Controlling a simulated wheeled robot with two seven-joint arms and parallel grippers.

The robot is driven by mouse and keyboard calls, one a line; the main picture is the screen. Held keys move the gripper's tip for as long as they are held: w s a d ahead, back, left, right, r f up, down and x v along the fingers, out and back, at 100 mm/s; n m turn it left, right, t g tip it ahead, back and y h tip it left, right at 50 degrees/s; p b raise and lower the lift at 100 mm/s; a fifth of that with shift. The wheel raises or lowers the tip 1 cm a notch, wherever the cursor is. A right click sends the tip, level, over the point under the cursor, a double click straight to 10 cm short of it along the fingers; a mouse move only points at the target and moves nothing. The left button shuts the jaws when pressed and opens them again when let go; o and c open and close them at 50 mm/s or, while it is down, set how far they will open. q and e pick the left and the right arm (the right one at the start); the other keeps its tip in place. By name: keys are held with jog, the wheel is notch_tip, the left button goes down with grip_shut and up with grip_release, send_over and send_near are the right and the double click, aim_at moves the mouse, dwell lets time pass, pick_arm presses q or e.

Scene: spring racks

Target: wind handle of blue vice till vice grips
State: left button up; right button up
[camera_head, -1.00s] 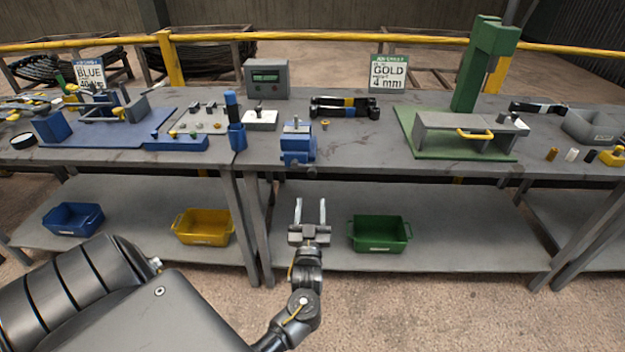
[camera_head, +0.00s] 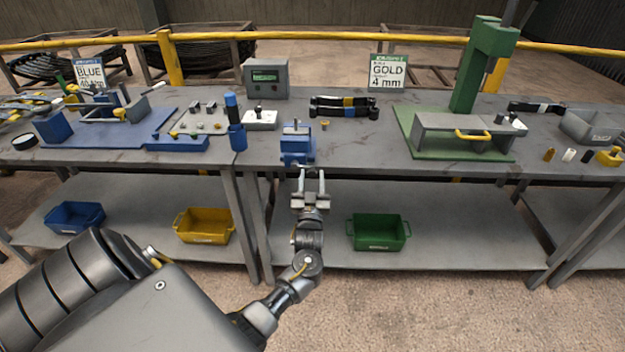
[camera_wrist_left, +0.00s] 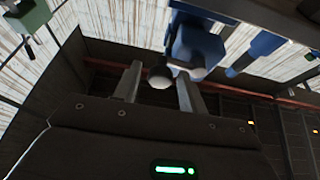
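The blue vice (camera_head: 297,146) stands at the front edge of the bench, with grey metal at its top. My left gripper (camera_head: 311,174) is just in front of and below it, fingers spread and pointing towards it. In the left wrist view the blue vice (camera_wrist_left: 198,48) is beyond the fingertips, and my left gripper (camera_wrist_left: 158,80) is open. A rounded grey knob (camera_wrist_left: 160,77), seemingly part of the vice handle, shows between the fingers. I cannot tell whether a finger touches it. The handle is too small to make out in the head view. My right gripper is not in view.
A blue cup (camera_head: 237,138) with a blue-topped tool stands left of the vice. Black coil-like parts (camera_head: 344,107) lie behind it, and a green press (camera_head: 485,70) stands to the right. The lower shelf holds yellow (camera_head: 204,227) and green (camera_head: 379,233) bins.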

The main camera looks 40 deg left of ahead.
pick_arm(q)
jog(key=c, duration=0.8)
jog(key=shift+f+m, duration=0.1)
jog(key=shift+m, duration=0.3)
jog(key=s+a+f+m+h+p, duration=0.1)
jog(key=a+m+h+p, duration=0.1)
jog(key=m+p, duration=0.3)
jog(key=s+a+f+m+g+h+p, duration=0.1)
jog(key=m+h+p, duration=0.3)
jog(key=m, duration=0.6)
jog(key=s+a+f+m+h+p, duration=0.2)
jog(key=m+p, duration=0.3)
jog(key=m, duration=0.3)
jog(key=shift+s+a+f+h+p, duration=0.1)
jog(key=shift+s+a+h+p, duration=0.25)
jog(key=shift+h, duration=0.25)
jog(key=shift+s+a+g, duration=0.1)
jog(key=shift+g, duration=0.2)
